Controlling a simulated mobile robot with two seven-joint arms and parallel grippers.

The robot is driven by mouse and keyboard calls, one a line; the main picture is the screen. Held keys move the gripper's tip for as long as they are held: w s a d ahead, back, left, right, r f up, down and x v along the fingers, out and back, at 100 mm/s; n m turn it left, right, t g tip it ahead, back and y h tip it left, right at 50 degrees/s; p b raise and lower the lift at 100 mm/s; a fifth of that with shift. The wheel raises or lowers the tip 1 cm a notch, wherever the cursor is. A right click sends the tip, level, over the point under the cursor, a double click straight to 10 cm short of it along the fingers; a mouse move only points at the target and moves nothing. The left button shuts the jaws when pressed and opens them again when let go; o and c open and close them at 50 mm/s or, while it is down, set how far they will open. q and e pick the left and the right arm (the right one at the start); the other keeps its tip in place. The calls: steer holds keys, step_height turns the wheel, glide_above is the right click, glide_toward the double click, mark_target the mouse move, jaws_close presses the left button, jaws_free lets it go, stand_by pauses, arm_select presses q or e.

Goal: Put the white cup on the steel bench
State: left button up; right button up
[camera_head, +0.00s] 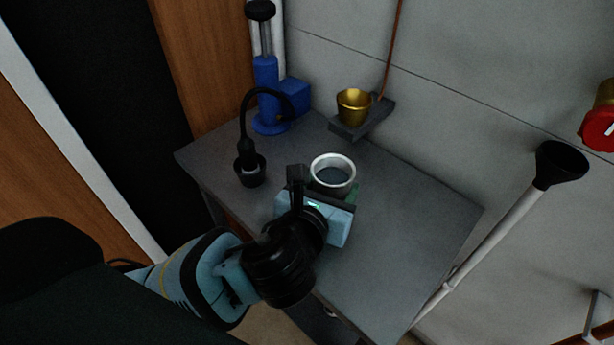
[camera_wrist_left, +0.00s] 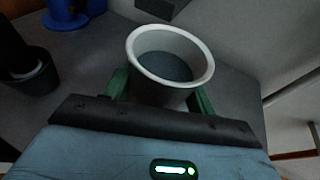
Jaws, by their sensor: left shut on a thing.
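The white cup (camera_head: 333,168) is upright at the middle of the grey steel bench (camera_head: 400,230) in the head view. My left gripper (camera_head: 335,186) is shut on the cup from the near side. In the left wrist view the cup (camera_wrist_left: 170,62) has a white rim and a dark grey inside, and the green fingers of my left gripper (camera_wrist_left: 160,92) stand on either side of it. I cannot tell whether the cup's base touches the bench, since the gripper hides it. My right gripper is in neither view.
A black cup-shaped holder (camera_head: 250,170) with a curved black hose stands left on the bench. A blue pump-like device (camera_head: 268,95) is behind it. A brass cup (camera_head: 354,106) sits on a small wall shelf (camera_head: 363,122). A black funnel on a white pipe (camera_head: 560,165) stands right. The bench's right side is clear.

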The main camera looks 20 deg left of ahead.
arm_select(q)
steer(key=w+a, duration=0.1)
steer(key=a, duration=0.1)
steer(key=w+a, duration=0.1)
steer(key=a, duration=0.1)
steer(key=w+a, duration=0.1)
steer(key=shift+w+a+f+b, duration=0.3)
steer(key=shift+w+a+f, duration=0.05)
steer(key=shift+a, duration=0.05)
steer(key=shift+w+a, duration=0.2)
steer(key=shift+a, duration=0.15)
steer(key=shift+f+b, duration=0.55)
steer(key=shift+f, duration=1.3)
steer(key=shift+r, duration=0.1)
steer(key=o, duration=1)
steer(key=shift+o, duration=0.2)
